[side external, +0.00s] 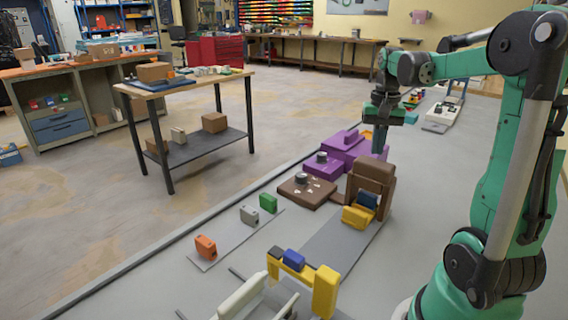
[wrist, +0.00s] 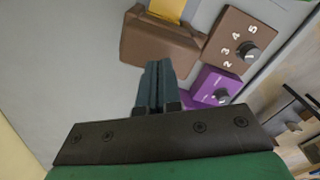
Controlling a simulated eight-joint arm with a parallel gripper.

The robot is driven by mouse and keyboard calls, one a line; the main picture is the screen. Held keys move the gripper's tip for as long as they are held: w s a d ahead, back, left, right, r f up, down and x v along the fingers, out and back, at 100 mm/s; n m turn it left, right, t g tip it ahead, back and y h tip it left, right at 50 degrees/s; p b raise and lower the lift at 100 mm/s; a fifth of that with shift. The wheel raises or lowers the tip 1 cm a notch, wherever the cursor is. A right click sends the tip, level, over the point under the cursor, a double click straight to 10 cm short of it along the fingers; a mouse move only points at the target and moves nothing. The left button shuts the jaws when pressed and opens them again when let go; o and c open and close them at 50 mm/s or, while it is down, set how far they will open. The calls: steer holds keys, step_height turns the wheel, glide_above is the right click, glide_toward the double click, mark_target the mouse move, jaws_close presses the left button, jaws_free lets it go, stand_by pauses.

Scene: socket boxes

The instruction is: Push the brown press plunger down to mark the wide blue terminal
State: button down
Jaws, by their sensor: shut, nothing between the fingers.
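The brown press (side external: 372,172) stands right of centre in the side view, its block-shaped top upright. It also shows in the wrist view (wrist: 158,46), seen from above. A dark blue terminal (side external: 368,199) sits at its front, in a yellow holder (side external: 357,216). Another blue terminal (side external: 294,257) sits between yellow blocks nearer the camera; I cannot tell for sure which is the wide one. My gripper (side external: 391,151) is shut and empty, pointing down above and behind the brown press. In the wrist view its fingers (wrist: 153,66) are together, apparently clear of the press.
A brown numbered dial box (side external: 305,191) adjoins the brown press. A purple dial box (side external: 322,164) and purple press (side external: 362,150) stand behind. Orange (side external: 205,248), grey (side external: 249,214) and green (side external: 268,202) terminals stand on a strip at left. A grey track (side external: 332,244) runs forward.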

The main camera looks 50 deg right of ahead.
mark_target(374, 162)
steer(key=shift+f, duration=0.25)
stand_by(0.4)
steer(key=shift+f, duration=1.25)
steer(key=shift+r, duration=3)
steer(key=w+a+f+n+t, duration=0.1)
steer(key=a+n, duration=0.3)
steer(key=a, duration=0.4)
steer(key=w+a+f+n+t, duration=0.1)
steer(key=a+f+n+t, duration=0.1)
steer(key=a, duration=0.6)
steer(key=w+a+f+n+t, duration=0.1)
steer(key=a+n+t, duration=0.3)
steer(key=a+n, duration=0.2)
steer(key=shift+w+a+f, duration=0.35)
steer(key=shift+a+f, duration=0.05)
steer(key=shift+a, duration=0.6)
